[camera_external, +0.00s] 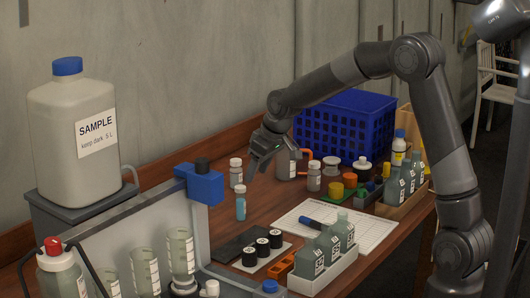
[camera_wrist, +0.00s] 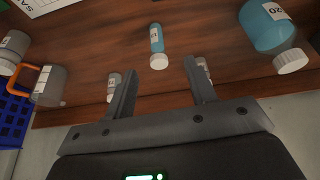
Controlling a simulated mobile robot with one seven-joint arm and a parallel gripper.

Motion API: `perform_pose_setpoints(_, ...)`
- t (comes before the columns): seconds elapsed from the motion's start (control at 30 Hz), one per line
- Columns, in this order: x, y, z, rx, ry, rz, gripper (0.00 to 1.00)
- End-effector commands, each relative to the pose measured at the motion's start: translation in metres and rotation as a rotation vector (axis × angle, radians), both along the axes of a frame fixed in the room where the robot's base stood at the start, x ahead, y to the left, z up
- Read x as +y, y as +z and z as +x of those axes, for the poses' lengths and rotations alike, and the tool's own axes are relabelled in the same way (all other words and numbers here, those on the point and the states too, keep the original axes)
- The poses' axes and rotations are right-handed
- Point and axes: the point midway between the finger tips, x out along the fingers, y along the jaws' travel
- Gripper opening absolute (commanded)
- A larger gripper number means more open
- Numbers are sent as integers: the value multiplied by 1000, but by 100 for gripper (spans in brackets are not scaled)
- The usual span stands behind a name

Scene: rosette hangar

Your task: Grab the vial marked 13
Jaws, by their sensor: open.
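My gripper (camera_external: 262,160) is open and empty, above the back of the wooden table; its two fingers (camera_wrist: 160,75) point into the wrist view. Several small white-capped vials stand near it. A blue vial (camera_wrist: 157,38) stands beyond the gap between the fingers; it also shows in the external view (camera_external: 240,207). A pale vial (camera_wrist: 113,82) is partly hidden by the left finger, and another (camera_wrist: 204,68) by the right finger. A pale vial (camera_external: 236,174) stands left of my gripper in the external view. I cannot read for sure which label says 13.
A mug with an orange handle (camera_wrist: 48,88) and a grey vial (camera_external: 314,179) are close by. A blue crate (camera_external: 345,122) stands behind. A large blue bottle marked 20 (camera_wrist: 266,25) is at the right of the wrist view. A white grid mat (camera_external: 375,232) lies farther forward.

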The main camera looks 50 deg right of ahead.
Motion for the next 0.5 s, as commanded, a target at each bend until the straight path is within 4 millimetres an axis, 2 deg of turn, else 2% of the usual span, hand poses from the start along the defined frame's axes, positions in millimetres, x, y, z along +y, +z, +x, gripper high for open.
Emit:
perform_pose_setpoints(0.03, -4, -11, 9, 5, -1, 5, 51)
perform_pose_setpoints(0.13, -9, -24, 21, 5, 0, 10, 51)
perform_pose_setpoints(0.37, -12, -46, 34, 7, 1, 13, 51)
perform_pose_setpoints(0.5, -11, -67, 43, 7, 1, 13, 51)
